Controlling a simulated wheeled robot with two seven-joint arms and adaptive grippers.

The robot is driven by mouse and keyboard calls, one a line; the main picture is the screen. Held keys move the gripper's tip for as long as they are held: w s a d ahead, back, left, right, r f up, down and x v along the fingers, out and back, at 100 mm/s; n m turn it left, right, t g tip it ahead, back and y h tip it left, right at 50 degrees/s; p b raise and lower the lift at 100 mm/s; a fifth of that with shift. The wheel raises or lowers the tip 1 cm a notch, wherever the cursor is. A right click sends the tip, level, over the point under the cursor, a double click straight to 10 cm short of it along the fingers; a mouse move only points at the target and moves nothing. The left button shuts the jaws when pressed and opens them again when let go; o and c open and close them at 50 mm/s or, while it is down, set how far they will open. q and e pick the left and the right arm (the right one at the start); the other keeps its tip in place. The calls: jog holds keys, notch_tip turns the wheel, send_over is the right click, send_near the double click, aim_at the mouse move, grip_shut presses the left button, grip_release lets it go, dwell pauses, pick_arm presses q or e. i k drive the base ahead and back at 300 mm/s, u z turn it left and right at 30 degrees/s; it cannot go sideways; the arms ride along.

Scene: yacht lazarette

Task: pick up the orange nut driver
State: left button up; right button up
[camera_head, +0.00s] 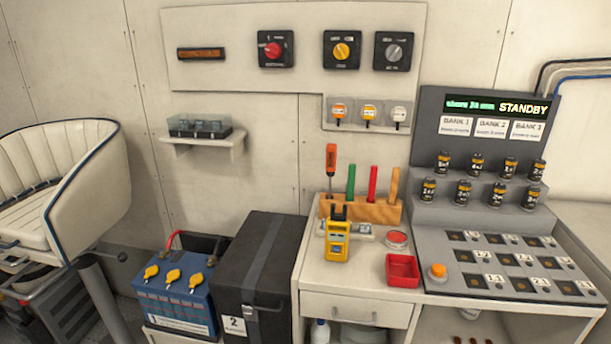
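An orange-handled tool (331,159) with a dark band stands upright at the left end of a wooden block (372,212) on the white cabinet top. It is taller than the others and looks like the orange nut driver, though no label can be read. A green handle (351,182), a red handle (372,184) and a tan-orange handle (394,185) also stand in the block. The lower ends of all these tools are hidden. Neither of my grippers shows in the head view.
A yellow meter (337,240) stands in front of the block's left part. A red tray (402,270) and a round red-topped item (397,238) sit to its right. A grey console (489,264) stands right, a black box (259,272) and blue battery (178,299) left.

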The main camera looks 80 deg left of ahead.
aim_at(331, 148)
jog(key=u, duration=1.4)
